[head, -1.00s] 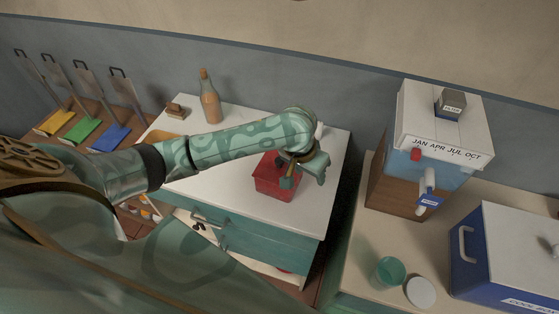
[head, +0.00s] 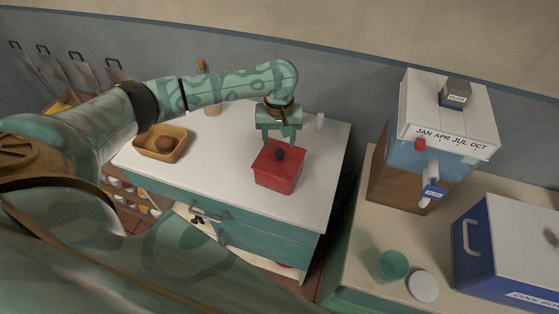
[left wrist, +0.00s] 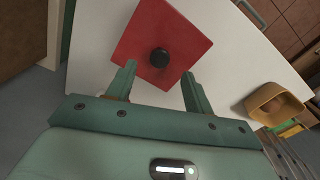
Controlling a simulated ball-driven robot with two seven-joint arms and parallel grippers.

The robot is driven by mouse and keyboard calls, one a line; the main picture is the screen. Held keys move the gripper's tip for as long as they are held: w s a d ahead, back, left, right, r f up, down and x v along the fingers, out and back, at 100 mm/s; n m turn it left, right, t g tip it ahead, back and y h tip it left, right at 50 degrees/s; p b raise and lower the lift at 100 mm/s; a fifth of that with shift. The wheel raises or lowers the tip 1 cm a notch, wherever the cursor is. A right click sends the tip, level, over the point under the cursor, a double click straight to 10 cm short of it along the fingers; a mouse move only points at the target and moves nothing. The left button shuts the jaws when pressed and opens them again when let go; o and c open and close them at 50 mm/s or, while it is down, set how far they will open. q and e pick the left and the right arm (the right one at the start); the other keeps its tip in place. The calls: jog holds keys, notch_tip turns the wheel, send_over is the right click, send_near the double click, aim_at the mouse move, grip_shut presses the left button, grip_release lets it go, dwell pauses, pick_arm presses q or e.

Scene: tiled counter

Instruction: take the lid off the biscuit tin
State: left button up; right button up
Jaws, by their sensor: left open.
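The biscuit tin (head: 277,178) is a red box on the white counter, with a red lid (head: 290,160) on top. The lid has a round black knob (head: 280,154), which also shows in the left wrist view (left wrist: 159,57). My left gripper (head: 281,143) is open and empty, pointing down just above the back part of the lid. In the left wrist view its two fingers (left wrist: 157,80) are spread apart, with the knob a little beyond the tips and between their lines. My right gripper is not in view.
A tan tray (head: 181,152) with a brown round thing in it stands left on the counter. A small white object (head: 320,121) stands behind right of the tin. A water dispenser (head: 432,150), green cup (head: 393,265) and blue cool box (head: 512,245) are on the right counter.

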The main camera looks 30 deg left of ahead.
aim_at(279, 151)
pick_arm(q)
notch_tip(279, 151, down, 5)
jog(key=shift+s+d+f+b, duration=0.1)
jog(key=shift+d+f+b, duration=0.1)
jog(key=shift+b, duration=0.8)
jog(key=shift+r, duration=0.1)
jog(key=shift+a, duration=0.1)
jog(key=c, duration=1.1)
